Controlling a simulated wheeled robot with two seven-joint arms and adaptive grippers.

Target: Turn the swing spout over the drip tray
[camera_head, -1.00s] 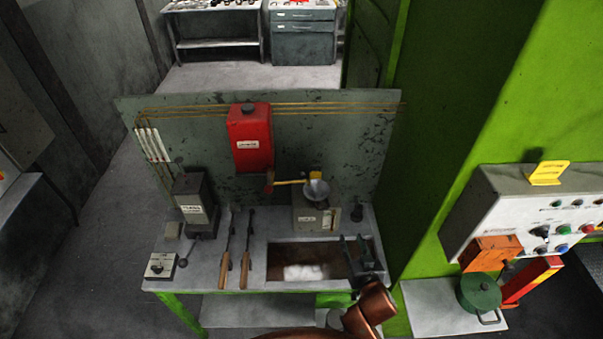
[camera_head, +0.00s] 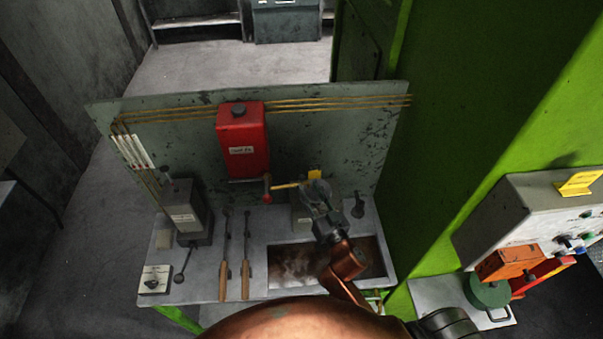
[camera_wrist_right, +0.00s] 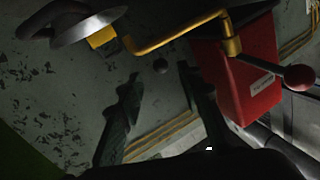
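The swing spout (camera_head: 285,186) is a thin brass pipe below the red tank (camera_head: 242,142), pointing right toward a yellow block (camera_head: 314,175). In the right wrist view the spout (camera_wrist_right: 172,38) bends near a pale disc (camera_wrist_right: 90,28) and the yellow block (camera_wrist_right: 103,38). My right gripper (camera_head: 314,187) is at the spout's outer end. In the wrist view its fingers (camera_wrist_right: 158,75) are apart, with nothing held between them; the spout lies beyond the tips. A rectangular tray recess (camera_head: 290,262), likely the drip tray, is in the bench below, partly hidden by my arm. My left gripper is out of view.
A red-knobbed lever (camera_wrist_right: 299,78) hangs beside the tank. A green wall (camera_head: 450,140) and control panel (camera_head: 530,215) bound the right.

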